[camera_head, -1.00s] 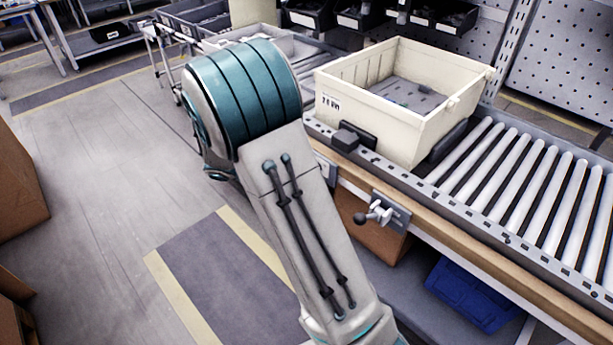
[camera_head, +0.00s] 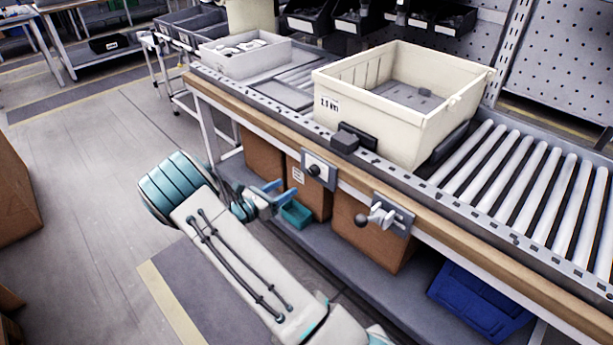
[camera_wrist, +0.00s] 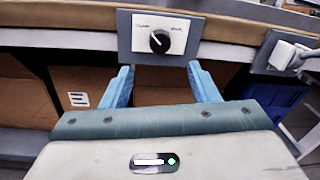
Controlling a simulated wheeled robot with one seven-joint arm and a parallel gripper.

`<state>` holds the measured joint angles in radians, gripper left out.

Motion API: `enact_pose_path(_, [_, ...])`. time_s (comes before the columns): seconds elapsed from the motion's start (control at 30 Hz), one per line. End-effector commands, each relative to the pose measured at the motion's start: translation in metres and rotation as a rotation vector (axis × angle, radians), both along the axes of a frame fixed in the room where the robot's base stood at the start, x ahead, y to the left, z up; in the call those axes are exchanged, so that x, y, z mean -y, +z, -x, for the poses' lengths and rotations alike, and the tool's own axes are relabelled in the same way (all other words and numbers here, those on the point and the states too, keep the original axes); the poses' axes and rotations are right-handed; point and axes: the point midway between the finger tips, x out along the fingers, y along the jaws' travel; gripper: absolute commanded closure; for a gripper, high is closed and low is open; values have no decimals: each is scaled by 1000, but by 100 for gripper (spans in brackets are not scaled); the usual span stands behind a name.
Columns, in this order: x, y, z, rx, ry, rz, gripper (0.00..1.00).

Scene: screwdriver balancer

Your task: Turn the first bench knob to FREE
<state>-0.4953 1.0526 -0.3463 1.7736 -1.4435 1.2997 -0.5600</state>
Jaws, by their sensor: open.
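The bench knob is a small black dial (camera_wrist: 159,41) with a white pointer line, on a white label on a grey plate (camera_wrist: 124,36) at the bench's front edge. The label has words at its upper left and upper right, too small to read. The pointer leans to the upper left. In the head view the knob (camera_head: 314,170) sits on its plate, right of my gripper (camera_head: 277,193). My gripper is open and empty, with blue fingers. In the wrist view the gripper (camera_wrist: 160,84) points at the bench front, its fingers below and either side of the knob, not touching it.
A second plate with a lever handle (camera_head: 376,214) sticks out farther right on the bench edge. A cream crate (camera_head: 345,109) stands on the roller conveyor (camera_head: 500,175). Cardboard boxes (camera_head: 350,225) and a blue bin (camera_head: 470,300) are under the bench. Open floor lies left.

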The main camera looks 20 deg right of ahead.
Motion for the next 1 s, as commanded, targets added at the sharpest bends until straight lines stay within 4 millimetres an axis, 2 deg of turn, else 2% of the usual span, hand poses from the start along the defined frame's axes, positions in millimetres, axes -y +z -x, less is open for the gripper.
enact_pose_path(0.03, [12, 0, -3, 0, -4, 1, 45])
enact_pose_path(0.2, [47, -1, -13, 0, -3, 0, 45])
enact_pose_path(0.4, [79, 0, -23, 1, -2, -1, 45])
enact_pose_path(0.6, [94, 0, -28, 1, -1, -1, 45])
enact_pose_path(0.9, [96, 0, -29, 1, 0, -1, 45])
enact_pose_path(0.93, [96, 0, -29, 1, 0, -1, 51])
enact_pose_path(1.0, [96, 0, -29, 1, 0, -1, 70])
